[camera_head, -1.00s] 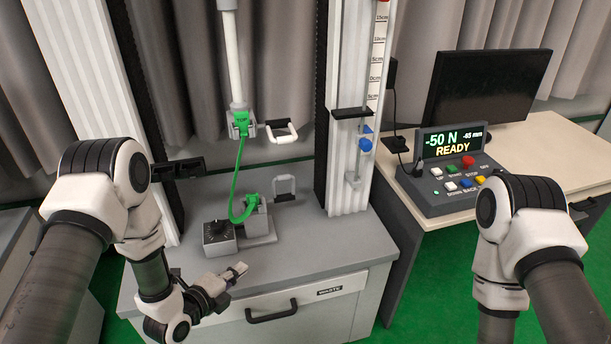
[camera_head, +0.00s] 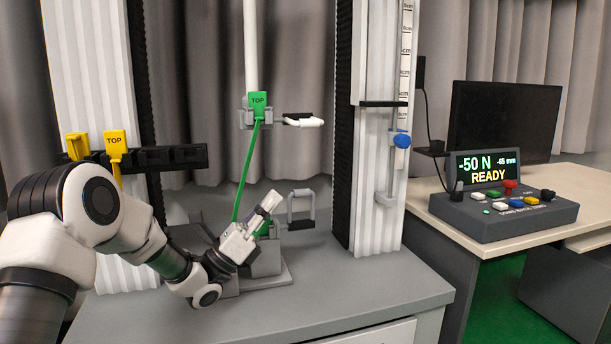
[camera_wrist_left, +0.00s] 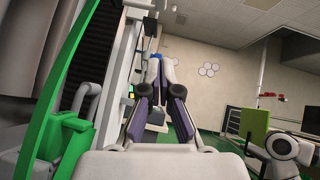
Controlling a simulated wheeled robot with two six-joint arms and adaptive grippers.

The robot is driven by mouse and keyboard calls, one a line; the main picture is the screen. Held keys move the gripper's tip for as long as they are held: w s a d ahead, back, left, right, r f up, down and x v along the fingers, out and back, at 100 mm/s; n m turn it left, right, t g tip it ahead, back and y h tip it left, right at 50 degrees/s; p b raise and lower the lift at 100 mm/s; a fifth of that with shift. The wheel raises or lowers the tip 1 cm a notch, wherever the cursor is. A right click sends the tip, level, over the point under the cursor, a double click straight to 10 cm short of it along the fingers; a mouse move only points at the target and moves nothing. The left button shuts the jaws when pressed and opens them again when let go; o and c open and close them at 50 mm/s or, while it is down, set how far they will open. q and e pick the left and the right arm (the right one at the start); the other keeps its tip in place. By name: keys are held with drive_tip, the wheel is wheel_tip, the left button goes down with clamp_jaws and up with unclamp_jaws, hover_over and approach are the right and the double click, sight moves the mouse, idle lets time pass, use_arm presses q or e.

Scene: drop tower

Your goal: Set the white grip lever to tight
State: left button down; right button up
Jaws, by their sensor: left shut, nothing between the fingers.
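The white grip lever (camera_head: 303,121) with a black part juts out to the right from the upper grip (camera_head: 248,119), which holds the green TOP tab (camera_head: 258,103). My left gripper (camera_head: 271,202) is shut and empty, well below that lever and in front of the lower grip (camera_head: 266,262). The grey lever (camera_head: 300,208) of the lower grip stands just right of my fingertips. In the left wrist view my fingers (camera_wrist_left: 162,70) are together, with nothing between them. My right gripper does not show.
A green strap (camera_head: 243,175) hangs between the grips, left of my fingertips. A black rack (camera_head: 180,156) with yellow tabs (camera_head: 115,143) is at the left. A white column (camera_head: 378,180) stands right of the grips. The console (camera_head: 500,212) reads READY and -50 N.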

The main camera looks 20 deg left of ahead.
sight(303, 121)
use_arm(q)
drive_tip(key=shift+r, duration=0.15)
drive_tip(key=a+r+b+x, duration=0.1)
drive_tip(key=a+r+x, duration=0.1)
drive_tip(key=x, duration=1)
drive_tip(key=shift+s+d+r, duration=0.2)
drive_tip(key=shift+d, duration=0.05)
